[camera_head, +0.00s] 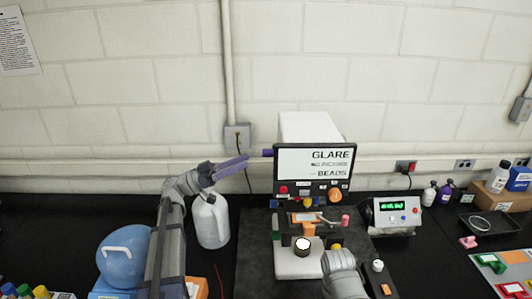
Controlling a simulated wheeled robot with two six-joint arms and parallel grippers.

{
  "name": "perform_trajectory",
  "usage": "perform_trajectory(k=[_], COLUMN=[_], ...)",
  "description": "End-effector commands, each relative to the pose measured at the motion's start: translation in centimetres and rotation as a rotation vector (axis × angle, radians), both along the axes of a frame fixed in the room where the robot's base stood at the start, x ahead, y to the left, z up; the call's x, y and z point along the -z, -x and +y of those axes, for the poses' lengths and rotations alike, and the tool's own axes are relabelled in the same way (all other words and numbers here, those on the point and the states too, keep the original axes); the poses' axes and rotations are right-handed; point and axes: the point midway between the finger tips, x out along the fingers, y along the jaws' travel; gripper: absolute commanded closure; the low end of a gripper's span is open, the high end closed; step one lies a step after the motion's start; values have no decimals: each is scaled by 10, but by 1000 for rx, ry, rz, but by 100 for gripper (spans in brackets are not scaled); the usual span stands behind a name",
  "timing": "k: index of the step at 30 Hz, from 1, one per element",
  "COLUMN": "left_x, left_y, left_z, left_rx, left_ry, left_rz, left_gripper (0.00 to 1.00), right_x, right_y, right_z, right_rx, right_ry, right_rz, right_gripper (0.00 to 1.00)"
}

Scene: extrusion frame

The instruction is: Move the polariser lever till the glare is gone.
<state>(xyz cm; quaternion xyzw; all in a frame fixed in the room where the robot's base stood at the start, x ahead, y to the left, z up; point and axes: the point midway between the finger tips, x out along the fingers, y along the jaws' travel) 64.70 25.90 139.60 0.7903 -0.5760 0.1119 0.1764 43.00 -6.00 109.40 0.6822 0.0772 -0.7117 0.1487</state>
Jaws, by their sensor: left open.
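The glare machine has a screen (314,160) in a dark frame, with "GLARE" and "BEADS" in large letters and a smaller line between them. A purple knob (267,153) sticks out at the screen's upper left edge; it looks like the lever's end. My left gripper (247,164), with purple fingers, is open and empty.
Coloured knobs and a stage with a white round-topped part (302,244) sit below the screen. A white jug (210,220) and a blue container (122,258) stand left. A meter with a green display (394,212) stands right. Black bench shows between them.

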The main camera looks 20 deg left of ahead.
Motion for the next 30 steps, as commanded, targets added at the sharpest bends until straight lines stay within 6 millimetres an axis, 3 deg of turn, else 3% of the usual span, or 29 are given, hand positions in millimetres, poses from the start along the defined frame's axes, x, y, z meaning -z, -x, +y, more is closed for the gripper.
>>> perform_trajectory(k=[15, 29, 30], left_x=[-26, -29, -29], left_y=[-20, -24, -24], left_z=[-59, -68, -68], left_rx=[2, 1, 1], left_ry=[-2, -2, -2], left_rz=[2, 3, 3], left_gripper=[41, 41, 45], right_x=[-27, -29, -29], right_y=[0, 0, 0], right_z=[0, 0, 0], right_rx=[3, 3, 3], right_ry=[-1, -1, -1], right_rz=[0, 1, 1], right_gripper=[43, 43, 43])
